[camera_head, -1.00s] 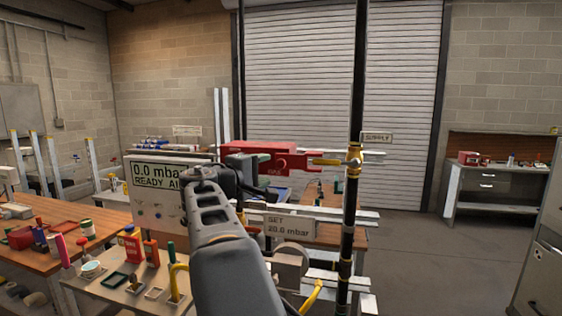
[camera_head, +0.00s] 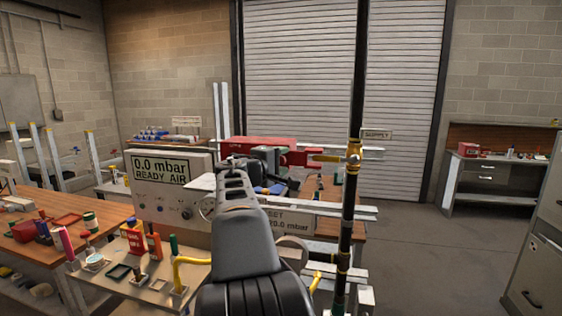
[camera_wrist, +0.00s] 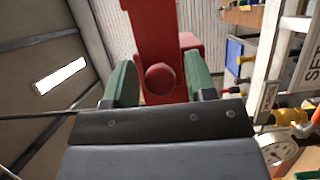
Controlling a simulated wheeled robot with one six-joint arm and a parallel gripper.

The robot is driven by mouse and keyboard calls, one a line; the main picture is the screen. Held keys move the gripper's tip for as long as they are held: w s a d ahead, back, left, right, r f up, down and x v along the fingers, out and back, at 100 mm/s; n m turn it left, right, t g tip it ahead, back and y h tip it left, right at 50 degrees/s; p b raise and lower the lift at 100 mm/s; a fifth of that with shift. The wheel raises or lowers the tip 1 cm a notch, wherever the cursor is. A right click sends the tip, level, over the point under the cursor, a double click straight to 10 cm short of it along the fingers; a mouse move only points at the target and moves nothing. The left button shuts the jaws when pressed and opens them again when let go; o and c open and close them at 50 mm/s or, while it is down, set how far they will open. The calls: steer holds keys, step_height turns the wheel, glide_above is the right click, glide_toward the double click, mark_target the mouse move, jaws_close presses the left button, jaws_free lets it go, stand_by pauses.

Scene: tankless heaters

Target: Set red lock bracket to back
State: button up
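The red lock bracket (camera_head: 304,157) juts right from a red housing (camera_head: 258,143) behind the panel. In the wrist view the red piece (camera_wrist: 158,45) fills most of the space between the green finger pads, with a round feature facing my palm. My gripper (camera_head: 269,156) is at the red part, its green pads standing wide apart. The wrist view shows my gripper (camera_wrist: 160,82) open, with one pad on each side of the red piece. Whether the pads touch it is hard to tell. My arm hides the lower middle of the panel.
A black vertical pipe (camera_head: 349,220) with a yellow valve (camera_head: 353,157) stands close to the right of my gripper. A grey display panel (camera_head: 165,192) reads 0.0 mbar at left. A small tool bench (camera_head: 120,292) lies in front. Open floor (camera_head: 430,265) is at right.

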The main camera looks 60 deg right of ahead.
steer(key=c, duration=0.8)
steer(key=w, duration=0.2)
steer(key=w+a, duration=0.1)
steer(key=w, duration=0.1)
steer(key=shift+w+a, duration=0.2)
steer(key=shift+c, duration=0.2)
steer(key=o, duration=0.9)
steer(key=shift+s, duration=0.1)
steer(key=shift+o, duration=0.2)
steer(key=shift+a+b, duration=0.1)
steer(key=shift+b, duration=0.2)
steer(key=w+a+b, duration=0.1)
steer(key=a+b, duration=0.2)
steer(key=a, duration=1)
steer(key=shift+a+b, duration=0.25)
steer(key=shift+b, duration=0.15)
steer(key=shift+w, duration=0.1)
